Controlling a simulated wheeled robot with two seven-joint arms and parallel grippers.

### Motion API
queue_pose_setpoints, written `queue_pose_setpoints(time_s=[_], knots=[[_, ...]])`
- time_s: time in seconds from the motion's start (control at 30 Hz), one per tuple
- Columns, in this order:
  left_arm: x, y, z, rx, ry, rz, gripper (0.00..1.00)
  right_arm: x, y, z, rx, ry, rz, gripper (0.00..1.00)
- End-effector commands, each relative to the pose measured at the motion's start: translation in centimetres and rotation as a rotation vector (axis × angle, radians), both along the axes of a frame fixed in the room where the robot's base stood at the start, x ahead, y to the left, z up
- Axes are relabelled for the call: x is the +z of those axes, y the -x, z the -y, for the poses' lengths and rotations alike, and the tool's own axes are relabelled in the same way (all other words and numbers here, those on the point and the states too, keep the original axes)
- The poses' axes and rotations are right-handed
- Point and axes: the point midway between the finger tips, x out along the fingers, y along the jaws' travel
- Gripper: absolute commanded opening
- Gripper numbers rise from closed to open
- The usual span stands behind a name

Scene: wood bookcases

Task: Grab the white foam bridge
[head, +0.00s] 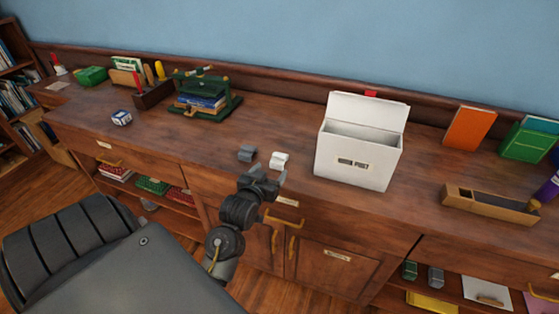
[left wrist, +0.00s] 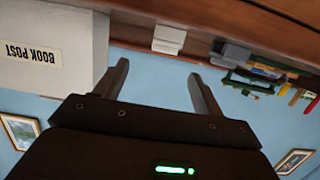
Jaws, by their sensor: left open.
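The white foam bridge (head: 279,160) sits on the wooden counter near its front edge, just left of the white box. It also shows in the left wrist view (left wrist: 168,38), which looks upside down, beyond the fingertips and roughly between them. A similar grey block (head: 247,154) sits just left of it; in the wrist view the grey block (left wrist: 232,53) is to the right. My left gripper (head: 264,179) is open and empty, in front of the two blocks and apart from them. My right gripper is in neither view.
A white open-topped box (head: 355,166) labelled "BOOK POST" stands close on the right. A green press (head: 206,98) and a small white-and-blue cube (head: 121,118) are farther left. A wooden tray (head: 490,204) lies at right. The counter behind the blocks is clear.

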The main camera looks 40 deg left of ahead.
Motion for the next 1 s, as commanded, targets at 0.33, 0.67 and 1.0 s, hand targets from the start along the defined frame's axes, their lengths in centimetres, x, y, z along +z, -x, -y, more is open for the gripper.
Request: queue_pose_setpoints(time_s=[0.33,0.67,1.0], knots=[[-0.1,-2.7,-1.2,0.008,-0.002,0.018,0.69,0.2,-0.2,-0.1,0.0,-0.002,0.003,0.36],[-0.8,-5.4,-2.2,0.007,-0.001,0.018,0.69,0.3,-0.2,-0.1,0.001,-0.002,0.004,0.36],[-1.6,-8.4,-3.8,0.008,0.0,0.018,0.69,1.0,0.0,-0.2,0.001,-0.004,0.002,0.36]])
